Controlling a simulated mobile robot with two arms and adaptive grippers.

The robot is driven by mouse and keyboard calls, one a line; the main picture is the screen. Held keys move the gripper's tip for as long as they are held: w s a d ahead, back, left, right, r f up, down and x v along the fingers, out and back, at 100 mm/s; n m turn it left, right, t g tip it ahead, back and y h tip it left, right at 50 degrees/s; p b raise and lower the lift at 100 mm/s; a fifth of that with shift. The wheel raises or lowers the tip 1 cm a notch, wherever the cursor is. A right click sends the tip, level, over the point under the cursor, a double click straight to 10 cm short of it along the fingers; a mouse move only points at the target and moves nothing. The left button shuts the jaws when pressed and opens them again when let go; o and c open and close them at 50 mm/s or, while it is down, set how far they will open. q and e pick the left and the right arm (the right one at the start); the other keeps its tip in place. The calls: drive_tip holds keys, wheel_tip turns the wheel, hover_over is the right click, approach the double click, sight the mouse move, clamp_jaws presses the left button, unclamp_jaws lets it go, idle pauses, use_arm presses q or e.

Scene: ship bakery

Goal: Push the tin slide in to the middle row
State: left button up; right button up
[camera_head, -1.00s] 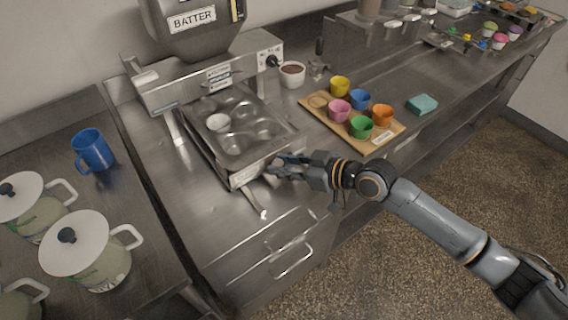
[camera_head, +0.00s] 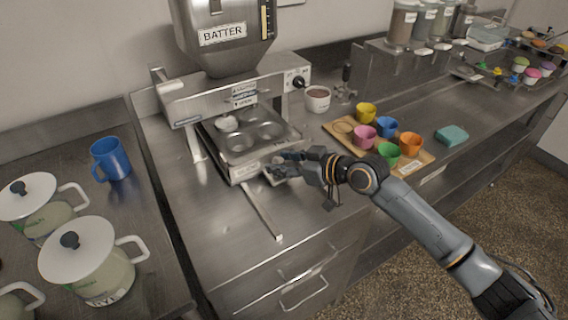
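The metal muffin tin slide (camera_head: 273,148) sits under the batter dispenser (camera_head: 222,35). Its far part is under the machine and its front part sticks out over the rails. A white cup (camera_head: 228,122) sits in a far left well; the other visible wells look empty. My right gripper (camera_head: 276,172) is at the front right corner of the slide, at its front edge. Its fingers look close to or touching the slide; whether they are open or shut is unclear. A rail (camera_head: 262,210) shows bare in front of the slide. My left gripper is not in view.
A wooden board (camera_head: 341,130) with several coloured cups stands to the right, beside a white cup of brown filling (camera_head: 317,98). A blue mug (camera_head: 110,159) and lidded pots (camera_head: 88,262) stand left. A teal sponge (camera_head: 452,135) lies further right.

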drive_tip(key=shift+s+d, duration=0.1)
drive_tip(key=v, duration=1.2)
idle(0.4)
